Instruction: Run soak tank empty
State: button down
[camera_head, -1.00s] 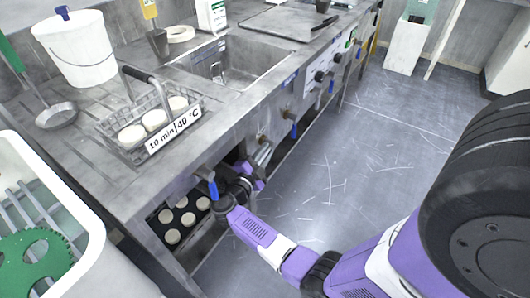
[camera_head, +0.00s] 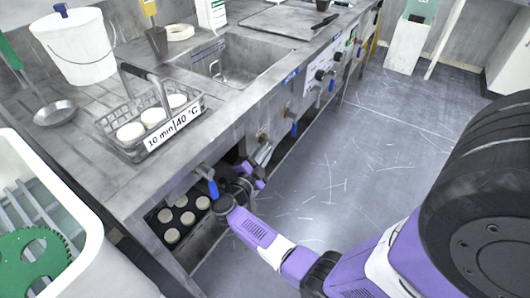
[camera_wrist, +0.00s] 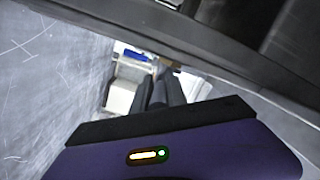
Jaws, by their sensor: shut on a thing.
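The sunken steel basin (camera_head: 250,56) in the bench looks like the soak tank. No water can be made out in it. Below the bench's front edge is a brass valve fitting (camera_head: 262,138). My gripper (camera_head: 262,155) is at this fitting, with its dark fingers closed. The fingers (camera_wrist: 160,92) and a brass part (camera_wrist: 172,64) touch or overlap in the wrist view, with a blue piece (camera_wrist: 133,54) beside them. The gripped part is mostly hidden; it appears to be the valve's handle.
A wire basket (camera_head: 120,153) of white discs, labelled "10 min/40 °C", stands on the bench near a white bucket (camera_head: 80,50). More discs (camera_head: 187,218) lie below. The floor (camera_head: 370,130) is clear.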

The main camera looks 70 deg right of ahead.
jog(key=shift+f+h+b, duration=0.95)
jog(key=shift+h+b, duration=0.15)
jog(key=shift+b, duration=1.5)
jog(key=h+b, duration=0.2)
jog(key=b, duration=0.3)
jog(key=d+n+h+b, duration=0.1)
jog(key=h+b, duration=0.1)
jog(key=b, duration=0.2)
jog(key=f+h+b, duration=0.1)
jog(key=h+b, duration=0.1)
jog(key=b, duration=0.3)
jog(key=shift+s+d+f+n+b, duration=0.1)
jog(key=shift+s+d+n+b, duration=0.1)
jog(key=shift+n+b, duration=0.2)
jog(key=shift+h+b, duration=0.4)
jog(key=shift+r+t, duration=0.2)
jog(key=shift+t, duration=0.2)
jog(key=c, duration=1.3)
grip_release()
jog(key=shift+g, duration=0.3)
